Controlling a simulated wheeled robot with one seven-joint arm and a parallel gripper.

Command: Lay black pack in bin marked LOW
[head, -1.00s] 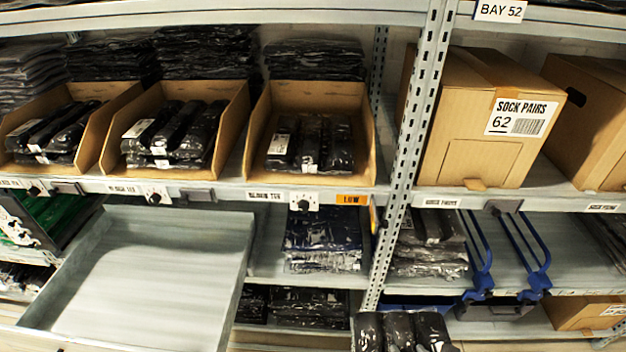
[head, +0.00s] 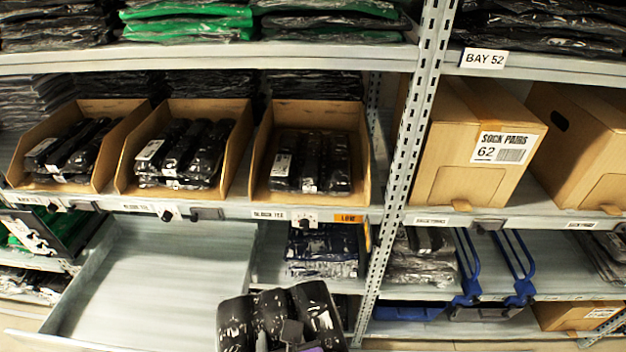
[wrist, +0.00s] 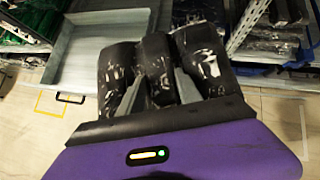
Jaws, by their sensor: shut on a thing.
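A black pack (head: 270,316) of rolled, plastic-wrapped pieces is held up in front of the shelving, at the bottom middle of the head view. It also fills the middle of the wrist view (wrist: 202,62). My gripper (wrist: 153,92) is shut on it, a grey finger on each side of the middle roll. The bin marked LOW (head: 367,150) is the right-hand cardboard bin of the row, above an orange LOW tag (head: 348,218). Several black packs (head: 310,160) lie in it, low towards the front. The held pack is below this bin, apart from it.
Two more open cardboard bins (head: 240,130) with black packs stand left of it. A grey metal tray (head: 160,265) juts out below them, empty. A perforated upright (head: 405,150) stands right of the LOW bin, with a sock box (head: 470,155) beyond.

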